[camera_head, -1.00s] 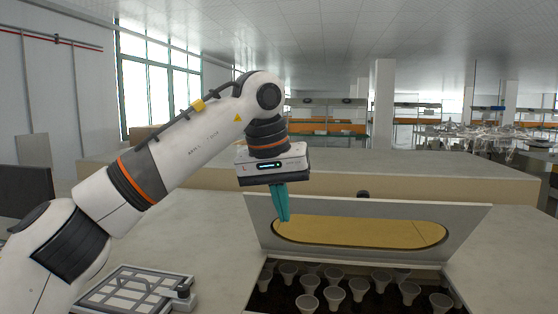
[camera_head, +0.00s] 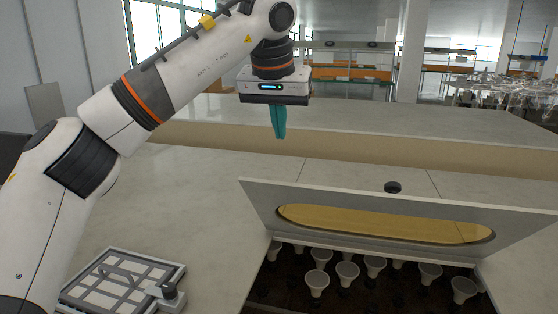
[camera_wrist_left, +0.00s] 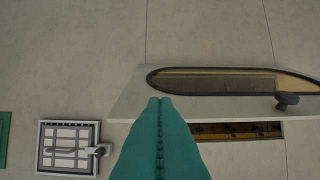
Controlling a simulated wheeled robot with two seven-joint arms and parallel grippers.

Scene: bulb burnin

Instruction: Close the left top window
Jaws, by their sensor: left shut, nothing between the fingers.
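The window (camera_head: 262,195) is a pale hinged panel with a long rounded amber pane (camera_head: 385,222). It stands tilted open over a dark compartment in the bench. A round dark knob (camera_head: 392,187) sits at its far side. It also shows in the left wrist view as a panel (camera_wrist_left: 220,107) with the knob (camera_wrist_left: 287,100) at its right. My left gripper (camera_head: 279,136) has teal fingers, is shut and empty, and hangs above and behind the panel's left part, apart from it. In the wrist view its fingertips (camera_wrist_left: 160,101) overlap the panel's left end. My right gripper is not in view.
Several white bulbs (camera_head: 347,270) stand in the dark compartment under the panel. A framed grid plate (camera_head: 125,283) with a handle and dark knob lies on the bench at left. A raised ledge (camera_head: 350,155) runs behind. The bench between is clear.

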